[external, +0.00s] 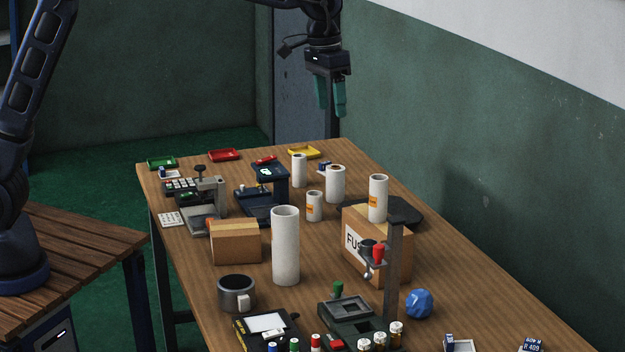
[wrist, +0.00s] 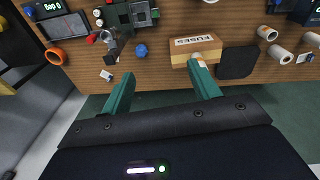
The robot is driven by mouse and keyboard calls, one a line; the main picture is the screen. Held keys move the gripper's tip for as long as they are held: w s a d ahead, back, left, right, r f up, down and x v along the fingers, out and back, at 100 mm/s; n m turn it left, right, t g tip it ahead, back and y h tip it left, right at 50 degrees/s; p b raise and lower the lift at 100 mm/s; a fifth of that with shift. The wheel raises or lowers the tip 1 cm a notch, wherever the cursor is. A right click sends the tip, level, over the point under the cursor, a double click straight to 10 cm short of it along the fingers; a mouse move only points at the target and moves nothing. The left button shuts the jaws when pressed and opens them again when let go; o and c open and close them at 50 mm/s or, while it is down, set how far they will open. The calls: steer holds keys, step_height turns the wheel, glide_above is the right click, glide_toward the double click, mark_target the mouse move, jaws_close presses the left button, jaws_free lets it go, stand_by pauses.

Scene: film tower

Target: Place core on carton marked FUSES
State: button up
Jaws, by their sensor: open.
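Other white cores stand on the table: a tall one (external: 286,245), a short orange-labelled one (external: 314,206), and two farther back (external: 335,184) (external: 299,170). My gripper (external: 331,108) is open and empty, high above the table's far end. In the wrist view my gripper (wrist: 162,69) has its right finger overlapping the carton's edge in the picture.
A plain carton (external: 236,243), a dark mug (external: 237,293) and a blue ball (external: 419,303) stand on the table. A dark post (external: 394,260) rises before the FUSES carton. A black flat piece (external: 410,214) lies behind it. Coloured trays (external: 223,155) line the far edge.

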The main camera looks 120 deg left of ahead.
steer(key=s+d+r+m+t, duration=0.1)
steer(key=s+d+r+m, duration=0.25)
steer(key=s+d, duration=0.7)
steer(key=s+d+r+m+t, duration=0.15)
steer(key=s+d+r, duration=0.4)
steer(key=d, duration=0.85)
steer(key=s+d+f+m, duration=0.1)
steer(key=s+d+f, duration=0.2)
steer(key=s, duration=0.5)
steer(key=s+d+f+m, duration=0.2)
steer(key=s+d+f, duration=0.1)
steer(key=s+d, duration=0.3)
steer(key=s+d+f+m, duration=0.2)
steer(key=s+d+f, duration=0.1)
steer(key=s, duration=0.7)
steer(key=shift+s+d+f+t, duration=0.25)
steer(key=shift+d+f+t, duration=0.15)
steer(key=shift+d, duration=0.3)
